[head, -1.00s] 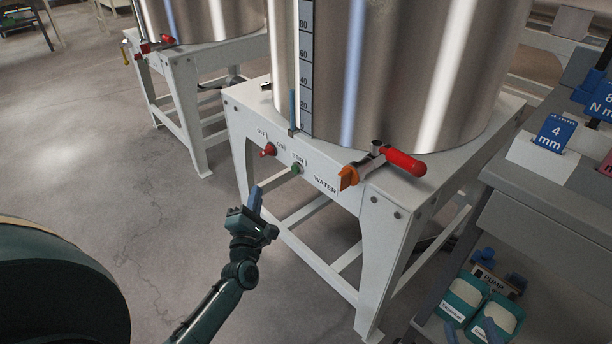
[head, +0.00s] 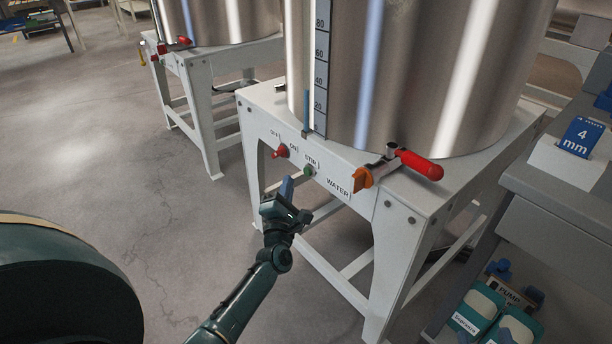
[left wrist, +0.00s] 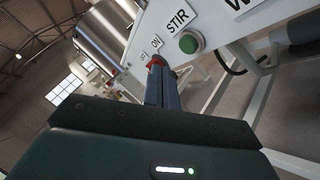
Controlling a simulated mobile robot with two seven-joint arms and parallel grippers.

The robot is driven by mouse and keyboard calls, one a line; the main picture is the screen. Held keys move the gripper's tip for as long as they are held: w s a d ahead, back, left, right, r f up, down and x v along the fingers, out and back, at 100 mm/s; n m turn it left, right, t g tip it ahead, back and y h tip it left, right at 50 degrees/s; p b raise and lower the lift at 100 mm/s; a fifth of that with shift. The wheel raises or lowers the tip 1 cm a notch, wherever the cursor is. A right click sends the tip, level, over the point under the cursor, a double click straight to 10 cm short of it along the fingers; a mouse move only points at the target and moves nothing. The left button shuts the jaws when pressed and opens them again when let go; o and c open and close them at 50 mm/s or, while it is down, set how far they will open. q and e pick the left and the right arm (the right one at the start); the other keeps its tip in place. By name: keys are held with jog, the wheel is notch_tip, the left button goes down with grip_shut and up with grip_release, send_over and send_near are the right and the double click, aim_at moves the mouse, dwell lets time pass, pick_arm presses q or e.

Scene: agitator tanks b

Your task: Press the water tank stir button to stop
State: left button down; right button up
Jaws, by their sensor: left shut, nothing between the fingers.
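The water tank (head: 400,80) is a large steel cylinder on a white stand (head: 345,172) marked WATER. On the stand's front panel is a green button (head: 309,171) under the STIR label. It also shows in the left wrist view (left wrist: 189,43), right of my fingertips. A red switch (head: 281,151) marked OFF and ON sits to its left. My left gripper (head: 288,187) is shut and empty, in front of the panel and a little below and left of the green button. In the left wrist view its fingers (left wrist: 160,85) partly cover the red switch. My right gripper is not in view.
A grey bench (head: 560,190) stands at the right. Another tank (head: 225,18) on a stand is at the back left. Open floor lies at left.

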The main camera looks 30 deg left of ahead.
aim_at(308, 171)
pick_arm(q)
jog(key=shift+w+d+b, duration=0.25)
jog(key=shift+w, duration=0.4)
jog(key=shift+w+d+b, duration=0.2)
jog(key=shift+w+d, duration=0.05)
jog(key=shift+w, duration=0.35)
pick_arm(e)
jog(key=shift+w+a+r, duration=0.15)
jog(key=shift+r, duration=0.1)
jog(key=shift+f, duration=0.15)
dwell(0.4)
jog(key=shift+f, duration=0.1)
pick_arm(q)
jog(key=shift+w+d+b, duration=0.15)
jog(key=shift+w+b, duration=0.15)
jog(key=shift+w, duration=0.1)
pick_arm(e)
jog(key=shift+f, duration=0.15)
